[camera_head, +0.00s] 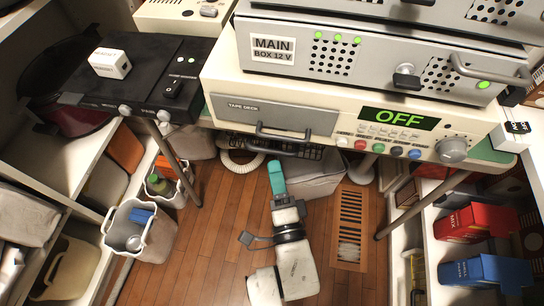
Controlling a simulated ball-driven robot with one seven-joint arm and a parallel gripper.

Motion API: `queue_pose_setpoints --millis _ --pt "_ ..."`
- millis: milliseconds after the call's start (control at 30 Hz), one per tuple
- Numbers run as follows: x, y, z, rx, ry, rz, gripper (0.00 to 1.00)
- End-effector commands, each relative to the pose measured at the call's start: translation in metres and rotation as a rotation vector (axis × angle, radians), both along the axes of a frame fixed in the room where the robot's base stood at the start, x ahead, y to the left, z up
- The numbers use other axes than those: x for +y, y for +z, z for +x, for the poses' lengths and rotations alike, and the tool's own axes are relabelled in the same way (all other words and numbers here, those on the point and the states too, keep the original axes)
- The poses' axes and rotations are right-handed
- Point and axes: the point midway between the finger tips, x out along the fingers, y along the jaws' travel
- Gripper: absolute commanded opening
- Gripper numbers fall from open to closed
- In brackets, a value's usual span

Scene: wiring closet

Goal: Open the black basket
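A dark wire-mesh basket (292,150) hangs under the front edge of the cream tape-deck unit, at the middle of the picture. Only a narrow strip of it shows; the unit above hides the rest. I cannot tell how far it is pulled out. My gripper (277,176) has teal fingers and points up the picture, just below the basket strip in the picture, with a visible gap. The fingers look like one teal piece from here, so their opening cannot be judged. Nothing is seen held in them.
The tape-deck unit (225,88) with its green OFF display overhangs the basket. A grey box (318,180) stands on the floor right beside my gripper. Thin table legs stand at both sides. A whitish bin (160,245) is left; red and blue boxes (475,222) are right.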

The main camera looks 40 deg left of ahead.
Motion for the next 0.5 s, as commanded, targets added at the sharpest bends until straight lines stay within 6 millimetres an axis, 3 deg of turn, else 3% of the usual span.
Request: queue_pose_setpoints --millis 200,500 --pt "0.026 0.007 0.020 0.000 0.000 0.000 0.40" --pt "0.037 0.008 0.027 0.001 0.000 -0.003 0.40"
